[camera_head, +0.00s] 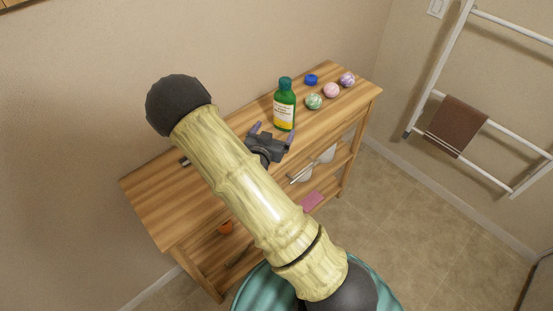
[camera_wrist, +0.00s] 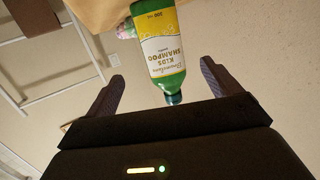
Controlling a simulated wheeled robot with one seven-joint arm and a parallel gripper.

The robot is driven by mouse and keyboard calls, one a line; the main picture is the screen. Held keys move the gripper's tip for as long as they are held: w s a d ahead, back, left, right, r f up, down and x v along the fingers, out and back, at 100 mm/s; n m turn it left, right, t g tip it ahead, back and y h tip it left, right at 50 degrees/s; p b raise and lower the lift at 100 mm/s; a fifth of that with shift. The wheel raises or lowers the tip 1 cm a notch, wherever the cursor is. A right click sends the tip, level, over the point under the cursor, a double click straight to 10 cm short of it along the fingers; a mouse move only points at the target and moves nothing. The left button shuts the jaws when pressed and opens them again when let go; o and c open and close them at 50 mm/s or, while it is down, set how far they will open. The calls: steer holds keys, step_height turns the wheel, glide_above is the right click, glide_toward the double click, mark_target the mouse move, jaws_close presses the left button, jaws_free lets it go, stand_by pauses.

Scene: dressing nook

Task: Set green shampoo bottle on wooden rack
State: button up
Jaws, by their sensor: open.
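The green shampoo bottle (camera_head: 284,108) has a green cap and a yellow and white label, and stands upright on the top of the wooden rack (camera_head: 148,200). My gripper (camera_head: 273,131) is open and empty, at the rack's front edge just in front of the bottle. In the wrist view the bottle (camera_wrist: 162,45) appears cap down, beyond and between the two spread fingers (camera_wrist: 162,72). No contact between fingers and bottle shows. My arm hides part of the rack's top and front.
Right of the bottle are a green ball (camera_head: 313,101), a pink ball (camera_head: 331,90), a purple ball (camera_head: 347,79) and a blue object (camera_head: 311,79). A pink item (camera_head: 312,201) lies on a lower shelf. A white towel rail (camera_head: 437,65) holds a brown towel (camera_head: 457,124).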

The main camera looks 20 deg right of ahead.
steer(key=shift+s+f+g+y, duration=0.15)
steer(key=shift+g+y, duration=0.45)
steer(key=shift+y, duration=0.1)
steer(key=s+a+g+y, duration=0.1)
steer(key=y, duration=0.1)
steer(key=s+a+n+g+y, duration=0.1)
steer(key=a+y, duration=0.1)
steer(key=shift+s+r+g, duration=0.2)
steer(key=shift+s+g, duration=0.1)
steer(key=shift+s, duration=0.1)
steer(key=s+a+r+n+g+y, duration=0.1)
steer(key=s+r+n+g+y, duration=0.1)
steer(key=s, duration=0.7)
steer(key=s+a+r+n+g+y, duration=0.2)
steer(key=s+r+n+g, duration=0.2)
steer(key=s, duration=0.5)
step_height(320, 180, up, 2)
steer(key=shift+a+r+n+y, duration=0.15)
steer(key=shift+r+n+y, duration=0.05)
steer(key=shift+n+y, duration=0.25)
steer(key=shift+c, duration=0.4)
